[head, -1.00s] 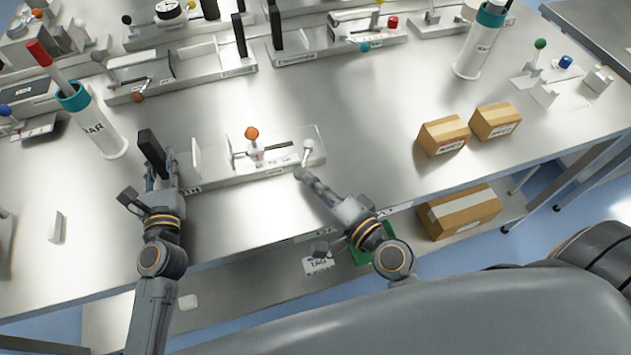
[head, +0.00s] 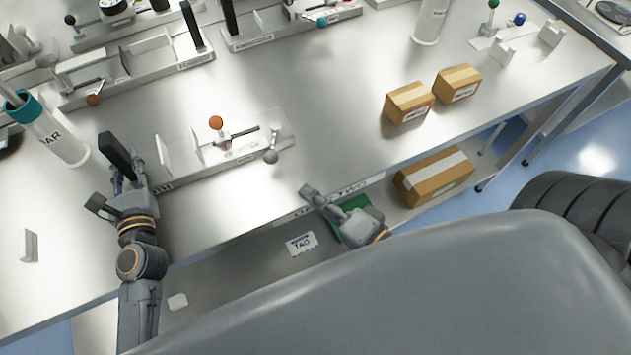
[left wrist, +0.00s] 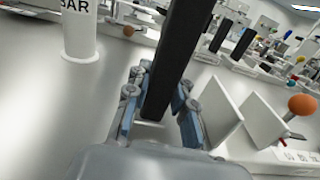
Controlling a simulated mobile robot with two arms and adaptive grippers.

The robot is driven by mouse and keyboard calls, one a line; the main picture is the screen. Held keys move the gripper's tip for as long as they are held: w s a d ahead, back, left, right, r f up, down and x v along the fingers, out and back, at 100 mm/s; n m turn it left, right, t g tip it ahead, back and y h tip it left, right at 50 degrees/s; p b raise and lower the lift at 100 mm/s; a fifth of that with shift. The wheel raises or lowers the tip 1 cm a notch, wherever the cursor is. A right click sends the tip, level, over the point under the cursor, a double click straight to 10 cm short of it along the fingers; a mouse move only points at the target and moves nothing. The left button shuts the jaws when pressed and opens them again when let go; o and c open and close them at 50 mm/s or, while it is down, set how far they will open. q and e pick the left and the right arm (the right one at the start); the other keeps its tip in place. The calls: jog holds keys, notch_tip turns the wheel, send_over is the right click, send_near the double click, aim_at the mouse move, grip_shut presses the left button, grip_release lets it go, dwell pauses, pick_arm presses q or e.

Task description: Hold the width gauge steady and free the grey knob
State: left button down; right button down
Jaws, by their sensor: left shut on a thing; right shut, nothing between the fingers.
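The width gauge (head: 180,178) is a long pale base near the table's front edge, with a black upright bar (head: 117,155) at its left end, white plates and an orange knob (head: 216,123). The grey knob (head: 271,157) is on a short lever at the gauge's right end, tipped towards the front edge. My left gripper (head: 126,180) is shut on the black bar; the left wrist view shows the bar (left wrist: 178,60) upright between the fingers. My right gripper (head: 308,191) is shut and empty, apart from the grey knob, to its right and nearer the front edge.
Two cardboard boxes (head: 409,103) (head: 458,83) stand on the table to the right. A white cylinder with a teal rim (head: 58,138) stands at left. Other similar fixtures (head: 140,80) line the back. A larger box (head: 434,176) is on the lower shelf. The table's middle is clear.

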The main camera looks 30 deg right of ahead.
pick_arm(q)
jog(key=shift+s+f, duration=0.1)
jog(key=shift+f, duration=0.45)
pick_arm(e)
jog(key=shift+s+d, duration=0.1)
jog(key=shift+s, duration=0.25)
pick_arm(q)
jog(key=shift+r+p, duration=0.35)
jog(key=shift+p, duration=0.05)
pick_arm(e)
jog(key=shift+r, duration=0.4)
pick_arm(q)
jog(key=c, duration=1.3)
grip_release()
jog(key=shift+o, duration=1.2)
jog(key=shift+w+a, duration=0.1)
jog(key=shift+w, duration=0.1)
jog(key=shift+r, duration=0.1)
pick_arm(e)
jog(key=shift+w, duration=0.15)
pick_arm(q)
jog(key=shift+s+r, duration=0.1)
jog(key=s, duration=1.1)
jog(key=shift+s+a, duration=0.25)
jog(key=shift+s, duration=0.15)
